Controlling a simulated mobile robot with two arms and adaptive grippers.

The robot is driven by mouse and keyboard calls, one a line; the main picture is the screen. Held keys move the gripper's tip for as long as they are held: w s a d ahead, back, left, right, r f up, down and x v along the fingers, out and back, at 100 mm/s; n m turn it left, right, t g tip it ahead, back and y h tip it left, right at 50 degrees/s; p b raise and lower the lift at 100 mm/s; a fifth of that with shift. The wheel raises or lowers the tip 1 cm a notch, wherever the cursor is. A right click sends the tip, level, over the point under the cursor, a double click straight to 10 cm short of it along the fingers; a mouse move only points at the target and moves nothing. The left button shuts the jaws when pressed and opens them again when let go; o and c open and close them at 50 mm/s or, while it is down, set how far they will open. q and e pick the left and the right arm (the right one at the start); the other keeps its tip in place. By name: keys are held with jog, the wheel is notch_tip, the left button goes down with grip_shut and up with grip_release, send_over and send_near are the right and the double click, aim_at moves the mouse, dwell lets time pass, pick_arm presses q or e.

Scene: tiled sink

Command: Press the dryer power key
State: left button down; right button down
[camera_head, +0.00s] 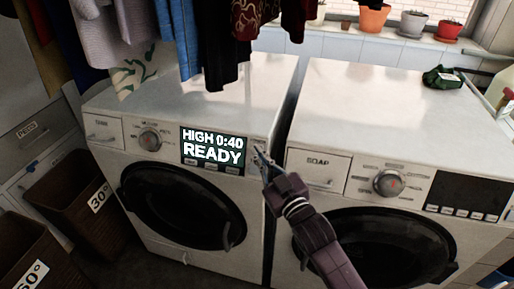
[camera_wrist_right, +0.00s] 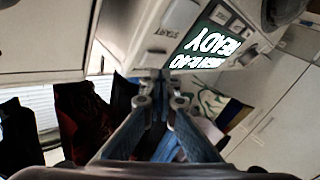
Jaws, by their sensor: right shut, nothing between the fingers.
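The dryer (camera_head: 190,225) is the white machine on the left, with a lit display (camera_head: 213,148) reading "HIGH 0:40 READY". The display also shows, turned over, in the right wrist view (camera_wrist_right: 208,45). My right gripper (camera_head: 262,157) is shut and empty at the right end of the dryer's panel, just right of the display. I cannot tell whether its tips touch the panel. My left gripper is not in view.
A second white machine with a soap drawer (camera_head: 319,171) and dark display (camera_head: 467,195) stands close on the right. Clothes (camera_head: 215,35) hang above the dryer. Baskets (camera_head: 70,195) stand at left. Plant pots (camera_head: 373,18) line the sill. Both machine tops are largely clear.

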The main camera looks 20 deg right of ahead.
jog(key=s+a, duration=0.1)
jog(key=s+r+p, duration=0.1)
jog(key=s+a+r+p, duration=0.1)
jog(key=s, duration=0.1)
jog(key=shift+a, duration=0.35)
jog(key=shift+f, duration=0.2)
jog(key=s+f+g, duration=0.3)
jog(key=s+f, duration=0.1)
jog(key=f, duration=0.9)
jog(key=s+f+m+g, duration=0.1)
jog(key=s+f+g, duration=0.2)
jog(key=f, duration=1)
jog(key=s+f+g, duration=0.2)
jog(key=s+f, duration=0.2)
jog(key=f, duration=1)
jog(key=s+d+f+g+h, duration=0.1)
jog(key=s+d+f+g, duration=0.25)
jog(key=s+f, duration=0.95)
jog(key=s+d+f+g, duration=0.1)
jog(key=s+f+g, duration=0.2)
jog(key=s, duration=0.9)
jog(key=s+d+f+m+g+h, duration=0.1)
jog(key=s+d+f+g, duration=0.1)
jog(key=s+f, duration=0.4)
jog(key=s+g, duration=0.1)
jog(key=s, duration=0.4)
jog(key=shift+s+f, duration=0.25)
jog(key=shift+s, duration=0.1)
